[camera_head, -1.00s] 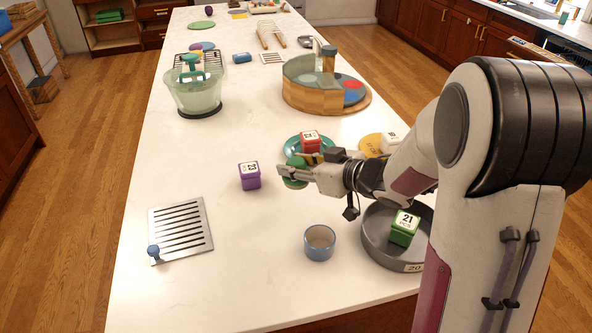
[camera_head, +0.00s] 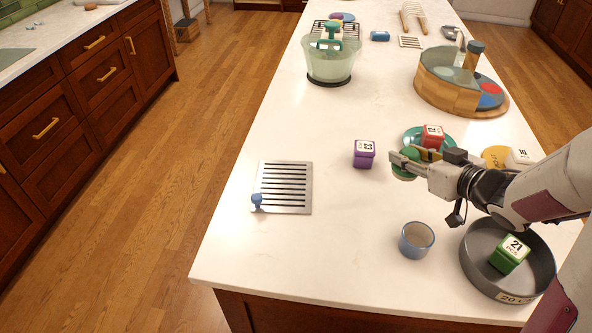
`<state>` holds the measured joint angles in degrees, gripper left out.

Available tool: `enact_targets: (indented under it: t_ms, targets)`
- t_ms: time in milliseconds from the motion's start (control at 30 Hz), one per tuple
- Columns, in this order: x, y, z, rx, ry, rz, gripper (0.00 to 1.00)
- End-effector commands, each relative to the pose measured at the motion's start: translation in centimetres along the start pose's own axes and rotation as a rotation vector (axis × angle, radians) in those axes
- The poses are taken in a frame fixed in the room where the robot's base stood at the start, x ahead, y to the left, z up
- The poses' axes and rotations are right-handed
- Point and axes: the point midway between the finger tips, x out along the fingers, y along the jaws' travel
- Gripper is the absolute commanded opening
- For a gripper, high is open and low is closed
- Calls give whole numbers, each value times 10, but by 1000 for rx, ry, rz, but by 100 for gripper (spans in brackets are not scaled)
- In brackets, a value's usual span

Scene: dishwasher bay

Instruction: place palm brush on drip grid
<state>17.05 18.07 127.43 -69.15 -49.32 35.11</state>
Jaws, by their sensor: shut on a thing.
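My gripper (camera_head: 400,163) is shut on a round green item, which I take to be the palm brush (camera_head: 406,156). It is held beside the teal plate and to the right of a purple block. The fingers cover part of the brush, and its underside is hard to see. The drip grid (camera_head: 300,208) is a flat silver slotted plate on the white counter, left of and nearer than my gripper. A small blue knobbed item (camera_head: 256,200) is at its near left corner. The slots are otherwise bare.
A purple block (camera_head: 364,154) stands between the gripper and the grid. A red block (camera_head: 432,136) is on the teal plate (camera_head: 411,133). A blue-grey cup (camera_head: 416,240) and a grey pan (camera_head: 482,279) holding a green block (camera_head: 509,254) are nearer. The counter around the grid is clear.

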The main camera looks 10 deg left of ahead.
Motion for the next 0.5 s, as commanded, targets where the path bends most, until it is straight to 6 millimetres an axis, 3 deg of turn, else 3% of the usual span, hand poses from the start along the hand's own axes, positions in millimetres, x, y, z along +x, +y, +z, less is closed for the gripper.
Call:
enact_targets:
  t_ms: [267, 500]
  targets:
    - [32, -44, -4, -34, -8, -95, 10]
    - [69, -97, -17, -104, -5, -218, 10]
